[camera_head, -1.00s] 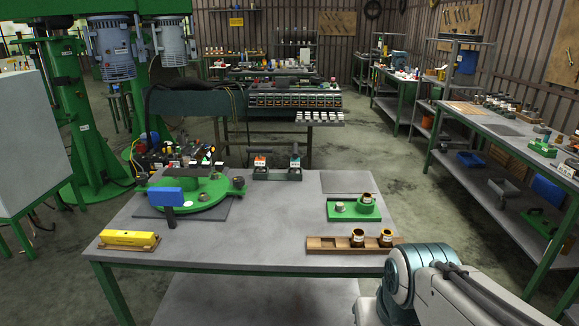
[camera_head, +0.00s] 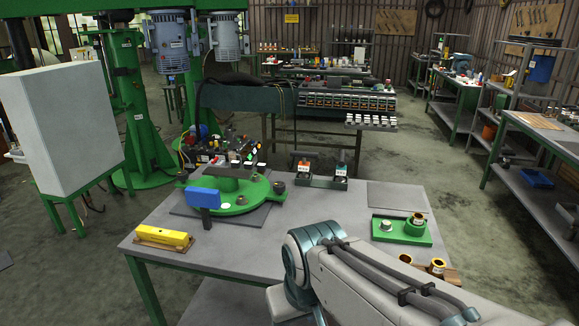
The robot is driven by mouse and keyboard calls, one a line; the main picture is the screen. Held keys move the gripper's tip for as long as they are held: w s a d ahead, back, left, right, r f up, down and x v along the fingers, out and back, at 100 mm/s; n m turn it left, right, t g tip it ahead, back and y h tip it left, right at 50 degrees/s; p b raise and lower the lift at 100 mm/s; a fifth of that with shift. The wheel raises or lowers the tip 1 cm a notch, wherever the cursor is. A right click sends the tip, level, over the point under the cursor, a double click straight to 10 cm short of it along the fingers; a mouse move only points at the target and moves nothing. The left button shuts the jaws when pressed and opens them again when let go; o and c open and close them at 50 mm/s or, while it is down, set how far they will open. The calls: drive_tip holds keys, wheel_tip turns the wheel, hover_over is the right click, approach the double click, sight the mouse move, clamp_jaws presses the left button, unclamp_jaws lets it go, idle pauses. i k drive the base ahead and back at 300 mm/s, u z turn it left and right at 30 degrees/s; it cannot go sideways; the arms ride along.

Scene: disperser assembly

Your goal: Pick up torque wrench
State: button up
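I cannot pick out a torque wrench for certain. A long yellow object (camera_head: 162,237) lies on a brown base at the left front of the grey table (camera_head: 245,250). A dark holder (camera_head: 322,180) at the table's back edge carries two upright pieces, one with orange (camera_head: 304,168) and one with teal (camera_head: 341,171). My arm reaches over the table's front edge from the lower right. My gripper is outside the view, so its state does not show.
A green round fixture (camera_head: 235,200) with a blue block (camera_head: 203,197) stands on the table's left half. A green tray (camera_head: 401,231) sits at the right. My arm partly hides a wooden rack (camera_head: 449,273). A white box (camera_head: 60,130) stands left. Floor at right is clear.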

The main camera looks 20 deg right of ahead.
sight(341, 169)
drive_tip(key=z, duration=0.25)
drive_tip(key=i, duration=0.95)
drive_tip(key=z, duration=0.8)
